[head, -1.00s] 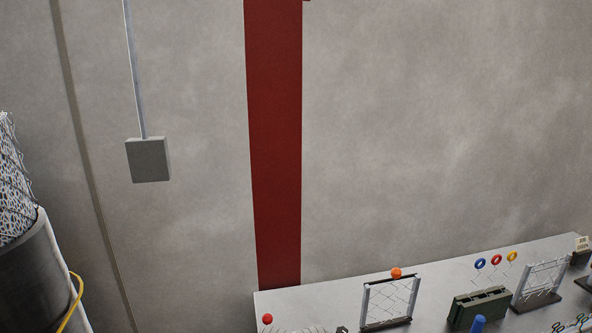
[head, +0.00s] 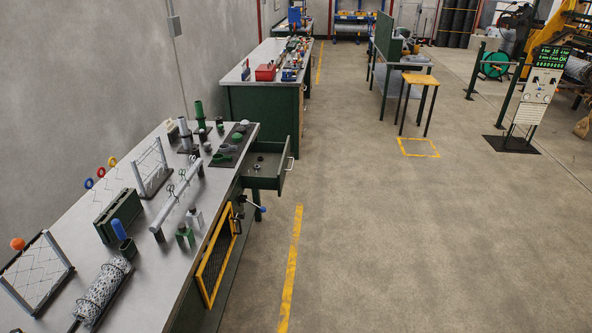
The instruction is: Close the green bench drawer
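The green bench drawer (head: 264,180) sticks out, pulled open, from the right side of the near workbench (head: 152,238), toward its far end. Its front panel with a pale handle (head: 289,166) faces right, over the floor. A few small dark items lie inside the drawer. Neither of my grippers shows in the head view.
The bench top holds mesh frames (head: 36,272), a dark green box (head: 118,215), a wire roll (head: 103,291) and several fittings. A yellow-framed mesh door (head: 216,256) stands on the bench side below. A second green bench (head: 265,102) stands beyond. The floor (head: 400,240) to the right is clear.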

